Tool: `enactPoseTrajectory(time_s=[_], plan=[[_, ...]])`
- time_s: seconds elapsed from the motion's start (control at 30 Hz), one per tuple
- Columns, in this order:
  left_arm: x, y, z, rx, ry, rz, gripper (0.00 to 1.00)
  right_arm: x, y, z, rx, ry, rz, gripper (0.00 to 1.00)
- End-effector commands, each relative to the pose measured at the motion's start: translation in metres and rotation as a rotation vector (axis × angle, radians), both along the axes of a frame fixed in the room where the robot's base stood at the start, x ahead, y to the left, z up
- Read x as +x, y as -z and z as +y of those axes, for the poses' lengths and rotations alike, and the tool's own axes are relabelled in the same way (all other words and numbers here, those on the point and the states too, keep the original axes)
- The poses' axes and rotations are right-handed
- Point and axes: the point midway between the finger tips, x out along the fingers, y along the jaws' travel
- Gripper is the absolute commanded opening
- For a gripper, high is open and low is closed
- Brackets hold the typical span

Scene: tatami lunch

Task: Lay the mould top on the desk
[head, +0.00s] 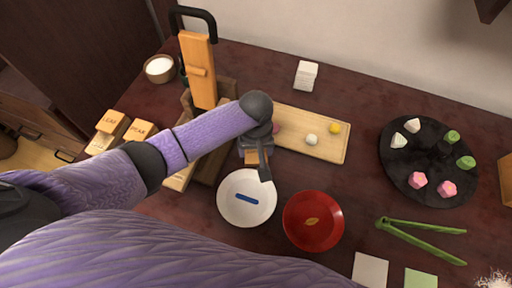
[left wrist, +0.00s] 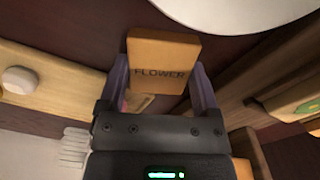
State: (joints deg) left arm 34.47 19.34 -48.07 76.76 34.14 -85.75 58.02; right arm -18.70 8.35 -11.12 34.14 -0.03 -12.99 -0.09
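The mould top, a light wooden block marked FLOWER (left wrist: 163,65), sits between the two fingers of my left gripper (left wrist: 162,78) in the left wrist view. The fingers touch its sides and its lettered face is toward the camera. In the head view my left gripper (head: 260,160) is over the dark red desk (head: 345,110), between the wooden tray and the white plate. Only a small part of the mould top (head: 250,157) shows there beside the gripper. I cannot tell whether it touches the desk. My right gripper is not in view.
A white plate (head: 232,211) with a blue stick and a red plate (head: 300,233) lie in front. A wooden tray (head: 325,147) with small balls is behind. A wooden box (head: 228,88) and blocks marked LEAF and PEAR (head: 140,130) stand left. A black slate (head: 430,155) and green tongs (head: 425,235) lie right.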

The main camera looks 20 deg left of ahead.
Motion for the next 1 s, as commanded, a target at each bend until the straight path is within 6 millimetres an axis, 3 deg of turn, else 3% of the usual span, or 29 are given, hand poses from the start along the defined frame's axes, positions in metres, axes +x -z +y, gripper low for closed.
enactPoseTrajectory(time_s=[0.03,0.1,0.37,0.7,0.83,1.0], plan=[[0.000,0.000,0.000,0.000,0.000,0.000,0.89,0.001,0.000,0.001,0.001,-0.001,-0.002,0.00],[0.000,0.000,0.000,0.000,0.000,0.000,1.00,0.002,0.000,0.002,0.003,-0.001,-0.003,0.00],[0.000,-0.006,0.000,0.001,0.000,-0.001,1.00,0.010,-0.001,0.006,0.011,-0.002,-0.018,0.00],[0.000,-0.100,0.000,-0.001,0.001,-0.003,1.00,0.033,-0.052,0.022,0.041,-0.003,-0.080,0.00],[0.000,-0.119,0.000,-0.002,0.000,-0.002,1.00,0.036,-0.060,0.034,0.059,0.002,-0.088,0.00],[0.000,-0.124,0.000,0.001,0.000,0.001,1.00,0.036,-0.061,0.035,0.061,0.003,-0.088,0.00]])
